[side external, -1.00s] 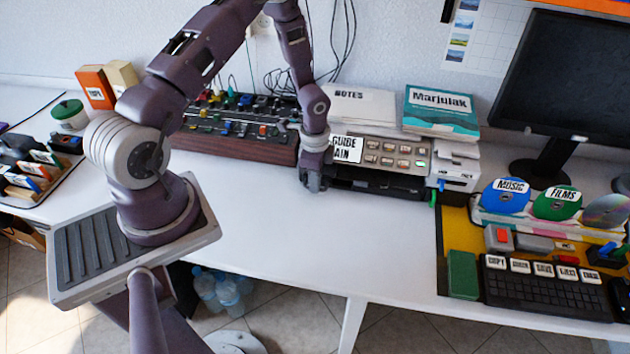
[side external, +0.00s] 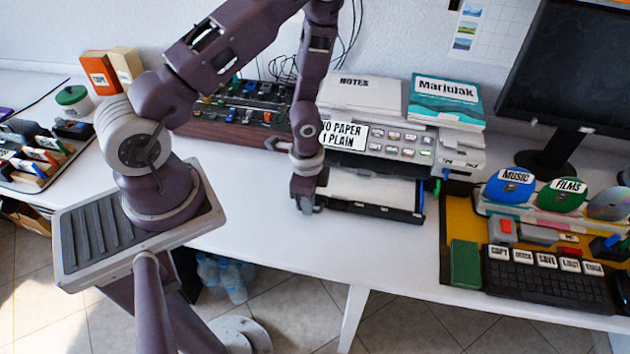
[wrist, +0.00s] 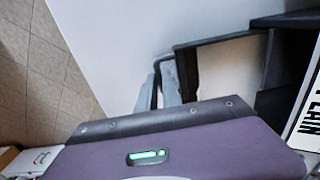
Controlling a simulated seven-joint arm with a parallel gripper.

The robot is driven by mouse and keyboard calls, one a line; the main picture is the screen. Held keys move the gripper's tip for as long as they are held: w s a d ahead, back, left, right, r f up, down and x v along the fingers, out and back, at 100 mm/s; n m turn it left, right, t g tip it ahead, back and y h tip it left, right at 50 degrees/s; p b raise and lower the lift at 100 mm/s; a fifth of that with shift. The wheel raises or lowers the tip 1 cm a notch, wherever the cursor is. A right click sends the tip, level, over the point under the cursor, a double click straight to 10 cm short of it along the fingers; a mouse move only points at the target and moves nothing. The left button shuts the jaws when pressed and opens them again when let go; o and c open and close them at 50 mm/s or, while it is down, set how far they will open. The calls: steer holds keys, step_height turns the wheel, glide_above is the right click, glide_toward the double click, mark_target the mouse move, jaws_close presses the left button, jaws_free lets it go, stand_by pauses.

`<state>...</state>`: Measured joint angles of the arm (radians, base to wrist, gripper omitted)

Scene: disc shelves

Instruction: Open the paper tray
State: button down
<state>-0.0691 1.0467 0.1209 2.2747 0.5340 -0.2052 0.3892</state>
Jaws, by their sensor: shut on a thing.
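The paper tray (side external: 420,214) is a black frame with a pale inside, at the foot of the printer (side external: 405,143). It juts out toward the front of the table; I cannot tell whether its pale inside is paper. My gripper (side external: 305,207) is shut on the tray at its front left end, low over the table. In the wrist view my fingers (wrist: 164,86) close at the left corner of the black tray frame (wrist: 215,39). The exact grip point is partly hidden by my wrist.
A sign on the printer reads "NO PAPER 1 PLAIN". A yellow mat (side external: 462,218) with a keyboard (side external: 545,280) and discs lies right. White table (side external: 300,250) in front of the tray is clear.

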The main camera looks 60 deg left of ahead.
steer(key=s+d, duration=0.9)
steer(key=c, duration=1.8)
jaws_free()
step_height(320, 180, up, 7)
steer(key=shift+w, duration=0.1)
